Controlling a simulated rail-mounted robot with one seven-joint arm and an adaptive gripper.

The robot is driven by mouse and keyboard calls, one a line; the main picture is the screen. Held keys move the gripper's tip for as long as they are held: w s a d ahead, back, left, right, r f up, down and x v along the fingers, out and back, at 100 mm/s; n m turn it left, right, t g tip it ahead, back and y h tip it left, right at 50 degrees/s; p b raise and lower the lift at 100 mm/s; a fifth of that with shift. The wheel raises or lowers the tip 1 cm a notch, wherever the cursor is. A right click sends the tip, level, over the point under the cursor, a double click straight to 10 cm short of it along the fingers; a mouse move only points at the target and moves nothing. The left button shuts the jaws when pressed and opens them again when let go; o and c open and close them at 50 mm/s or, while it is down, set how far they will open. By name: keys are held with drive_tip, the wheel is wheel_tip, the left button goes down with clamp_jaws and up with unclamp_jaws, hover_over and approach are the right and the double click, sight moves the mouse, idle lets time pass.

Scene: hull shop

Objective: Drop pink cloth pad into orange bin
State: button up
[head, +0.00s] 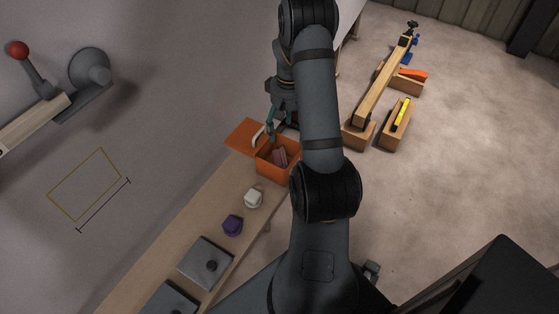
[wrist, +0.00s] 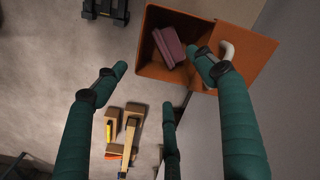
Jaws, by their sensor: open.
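The orange bin (head: 268,172) stands at the far end of the wooden bench, its lid (head: 245,136) swung open to the left. The pink cloth pad (head: 280,157) lies inside the bin. In the wrist view the pad (wrist: 169,47) rests tilted within the bin (wrist: 154,71), and the open lid (wrist: 247,58) with its pale handle is to the right. My gripper (wrist: 160,75) is open, with its green fingers spread and nothing between them. One fingertip overlaps the bin's edge in that view. In the head view my arm hides part of the bin.
On the bench (head: 182,227) are a white knobbed object (head: 253,197), a purple one (head: 232,225) and grey plates (head: 205,262) with knobs. A red-balled lever (head: 19,50) is on the left. Wooden blocks and beams (head: 379,90) stand on the floor beyond.

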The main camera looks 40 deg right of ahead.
wheel_tip(320, 180, up, 12)
idle(0.7)
idle(0.4)
wheel_tip(320, 180, down, 12)
drive_tip(key=shift+r+p, duration=2.2)
drive_tip(key=shift+r, duration=0.5)
